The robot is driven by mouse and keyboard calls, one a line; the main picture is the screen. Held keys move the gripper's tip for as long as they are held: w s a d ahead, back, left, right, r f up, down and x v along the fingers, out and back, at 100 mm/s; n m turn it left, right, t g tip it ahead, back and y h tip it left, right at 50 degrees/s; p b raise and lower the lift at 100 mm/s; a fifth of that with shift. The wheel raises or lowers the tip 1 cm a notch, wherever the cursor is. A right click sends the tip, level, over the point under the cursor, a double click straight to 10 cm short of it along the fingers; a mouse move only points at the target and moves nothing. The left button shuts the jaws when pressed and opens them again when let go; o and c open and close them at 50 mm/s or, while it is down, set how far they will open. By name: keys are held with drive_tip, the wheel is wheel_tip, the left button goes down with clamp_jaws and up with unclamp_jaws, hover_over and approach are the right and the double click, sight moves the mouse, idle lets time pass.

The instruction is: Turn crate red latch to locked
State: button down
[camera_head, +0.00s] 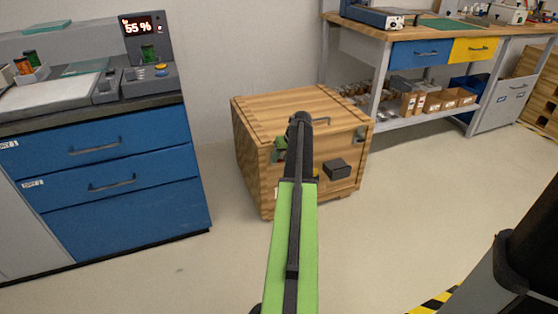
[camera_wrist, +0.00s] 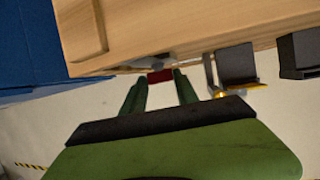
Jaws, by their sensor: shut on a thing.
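The wooden crate (camera_head: 258,175) stands on the floor against the wall in the head view. Its front also fills the top of the wrist view (camera_wrist: 190,30). My gripper (camera_wrist: 160,82) is at the crate's front in the wrist view, with its two green fingers on either side of the red latch (camera_wrist: 160,76). The fingers are closed on the latch, and only a small red part shows between their tips. In the head view my arm covers the latch and most of the gripper.
A dark box-shaped part (camera_head: 337,169) sticks out of the crate's front. A blue drawer cabinet (camera_head: 105,185) stands left of the crate. A workbench (camera_head: 345,25) stands at the back right. The floor in front is clear.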

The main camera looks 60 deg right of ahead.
drive_tip(key=shift+d+f+m+t+y+b, duration=0.15)
drive_tip(key=shift+d+f+t+y+b, duration=0.1)
drive_tip(key=shift+t+y+b, duration=0.25)
drive_tip(key=shift+d+f+m+t+y+b, duration=0.15)
drive_tip(key=shift+d+t+y+b, duration=0.1)
drive_tip(key=shift+t+y+b, duration=0.25)
drive_tip(key=y+b, duration=0.1)
drive_tip(key=t+y+b, duration=0.1)
drive_tip(key=b, duration=0.1)
drive_tip(key=shift+s+d+f, duration=0.2)
drive_tip(key=shift+f, duration=0.1)
drive_tip(key=m+t+y+b, duration=0.1)
drive_tip(key=t+y+b, duration=0.1)
drive_tip(key=b, duration=0.2)
drive_tip(key=shift+s+d+f+b, duration=0.1)
drive_tip(key=shift+f+b, duration=0.05)
drive_tip(key=shift+b, duration=0.15)
drive_tip(key=shift+t+y+b, duration=0.4)
drive_tip(key=shift+t+b, duration=0.1)
drive_tip(key=shift+b, duration=0.45)
drive_tip(key=shift+s+r+m, duration=0.1)
drive_tip(key=shift+r+m, duration=0.1)
drive_tip(key=shift+m, duration=0.1)
drive_tip(key=c, duration=1)
unclamp_jaws()
drive_tip(key=shift+o, duration=0.4)
drive_tip(key=shift+s, duration=0.1)
